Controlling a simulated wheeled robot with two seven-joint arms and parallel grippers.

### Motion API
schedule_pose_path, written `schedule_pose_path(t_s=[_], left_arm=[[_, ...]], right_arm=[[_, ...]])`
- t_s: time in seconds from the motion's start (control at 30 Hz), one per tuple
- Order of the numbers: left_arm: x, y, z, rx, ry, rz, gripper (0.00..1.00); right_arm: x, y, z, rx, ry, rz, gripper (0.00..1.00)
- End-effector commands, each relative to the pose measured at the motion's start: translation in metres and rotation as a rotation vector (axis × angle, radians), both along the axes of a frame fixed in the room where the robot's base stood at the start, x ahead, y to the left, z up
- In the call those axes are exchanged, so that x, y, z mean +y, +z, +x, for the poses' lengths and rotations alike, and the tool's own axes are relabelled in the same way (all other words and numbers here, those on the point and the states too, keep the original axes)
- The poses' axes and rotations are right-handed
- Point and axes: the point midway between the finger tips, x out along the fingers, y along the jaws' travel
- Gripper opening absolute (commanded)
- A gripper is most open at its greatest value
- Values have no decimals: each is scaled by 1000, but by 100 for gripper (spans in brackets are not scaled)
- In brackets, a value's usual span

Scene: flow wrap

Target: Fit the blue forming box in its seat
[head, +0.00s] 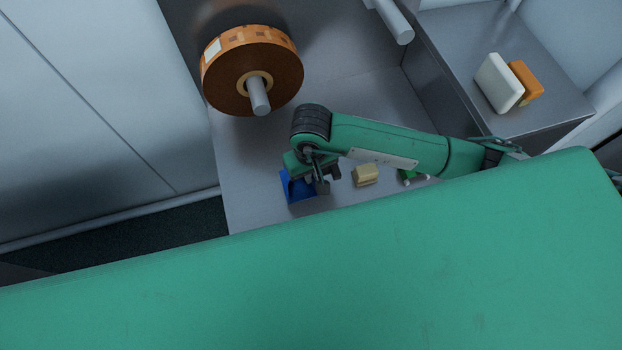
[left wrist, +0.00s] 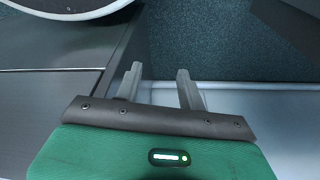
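The blue forming box (head: 298,190) sits on or just above the grey metal deck in the head view, and it is partly covered by my right gripper. My right gripper (head: 322,182) is at the right side of the box, with its dark fingers pointing down. I cannot tell whether they are closed on the box's wall or only beside it. The seat cannot be made out. My left gripper (left wrist: 158,80) shows in the left wrist view with its two fingers apart and nothing between them, above the floor and a metal edge.
A large orange-brown film roll (head: 252,70) hangs on a spindle at the back. A tan block (head: 365,175) and a small green item (head: 412,177) lie right of the box. White (head: 499,83) and orange (head: 526,83) blocks stand on the right ledge. A green surface fills the foreground.

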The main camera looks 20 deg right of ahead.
Motion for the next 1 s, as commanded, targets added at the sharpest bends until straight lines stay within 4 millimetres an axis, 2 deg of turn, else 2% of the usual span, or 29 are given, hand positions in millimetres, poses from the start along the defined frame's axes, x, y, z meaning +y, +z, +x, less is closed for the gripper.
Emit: schedule_pose_path(t_s=[0.33, 0.8, 0.9, 1.0], left_arm=[[0, 2, 1, -1, 0, 0, 40], [-1, 6, 2, -1, 0, -1, 40], [-1, 10, 2, -7, 0, -2, 40], [-1, 11, 2, -9, 0, -3, 40]], right_arm=[[1, -41, -1, 2, 0, 1, 0], [0, -45, 0, 0, 1, 0, 0], [0, -45, 0, 1, 1, 0, 23], [0, -45, -1, 1, 1, 0, 25]])
